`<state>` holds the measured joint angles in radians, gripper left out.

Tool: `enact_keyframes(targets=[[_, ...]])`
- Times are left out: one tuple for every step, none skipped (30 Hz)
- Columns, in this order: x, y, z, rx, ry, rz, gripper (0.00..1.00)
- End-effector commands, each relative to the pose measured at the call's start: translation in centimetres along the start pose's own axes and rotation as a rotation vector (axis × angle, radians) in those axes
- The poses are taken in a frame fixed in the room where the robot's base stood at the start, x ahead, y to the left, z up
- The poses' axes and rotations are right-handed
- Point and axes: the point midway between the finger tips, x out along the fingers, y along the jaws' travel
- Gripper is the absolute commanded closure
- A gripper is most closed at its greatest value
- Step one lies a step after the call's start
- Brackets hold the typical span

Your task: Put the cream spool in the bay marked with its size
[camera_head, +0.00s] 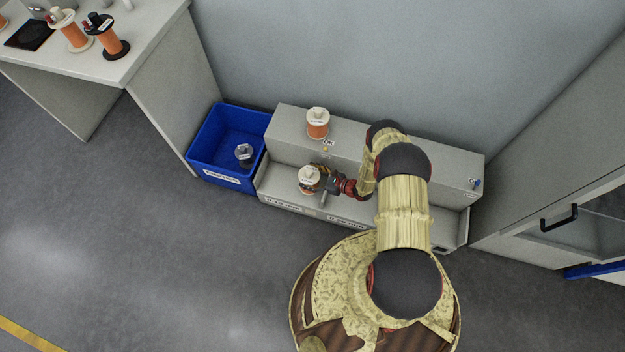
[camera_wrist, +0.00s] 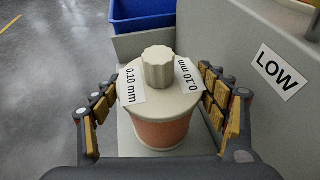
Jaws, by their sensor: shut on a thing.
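The cream spool (camera_head: 309,175) has cream flanges, a knob on top and an orange-brown winding. In the wrist view the spool (camera_wrist: 165,102) stands upright between my fingers, and its top labels read 0.10 mm. My gripper (camera_head: 320,182) is shut on it from the right; both fingers of my gripper (camera_wrist: 160,95) show at its sides. The spool is over the left part of the low front ledge (camera_head: 275,187). I cannot tell whether its base touches the ledge. Two labels on the ledge front, left (camera_head: 285,204) and right (camera_head: 347,221), are too small to read surely.
Another orange spool with a pale top (camera_head: 318,123) stands on the upper step (camera_head: 375,150). A LOW sign (camera_wrist: 278,72) is on the wall beside my right finger. A blue bin (camera_head: 208,150) holding a dark spool (camera_head: 244,154) adjoins on the left. A table (camera_head: 120,65) bears more spools.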

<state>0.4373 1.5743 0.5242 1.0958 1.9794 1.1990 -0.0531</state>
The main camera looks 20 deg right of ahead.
Motion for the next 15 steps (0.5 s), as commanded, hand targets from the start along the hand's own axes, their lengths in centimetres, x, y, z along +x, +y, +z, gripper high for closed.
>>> enact_keyframes(targets=[[0.2, -0.2, 0.1, -0.003, -0.004, 0.000, 0.87], [0.3, -0.3, 0.1, -0.003, -0.004, -0.001, 0.87], [0.4, -0.3, 0.1, -0.004, -0.004, -0.001, 0.87], [0.5, -0.4, 0.0, -0.004, -0.004, -0.001, 0.87], [0.6, -0.5, -0.1, -0.005, -0.004, -0.001, 0.87], [0.8, -0.6, -0.2, -0.005, -0.005, -0.001, 0.87], [1.1, -0.6, -0.4, -0.005, -0.004, -0.001, 0.87], [1.4, -0.7, -0.7, -0.005, -0.004, -0.001, 0.87], [1.6, -0.7, -1.2, -0.002, -0.003, -0.001, 0.87], [1.7, -0.7, -1.6, -0.002, -0.003, -0.001, 0.87], [1.9, -0.7, -2.0, -0.002, -0.003, -0.001, 0.87], [2.0, -0.7, -2.5, -0.002, -0.003, -0.001, 0.87], [2.2, -0.7, -2.8, -0.002, -0.003, -0.001, 0.87], [2.3, -0.7, -3.0, -0.003, -0.004, -0.001, 0.87], [2.4, -0.8, -3.2, -0.003, -0.004, -0.001, 0.87]])
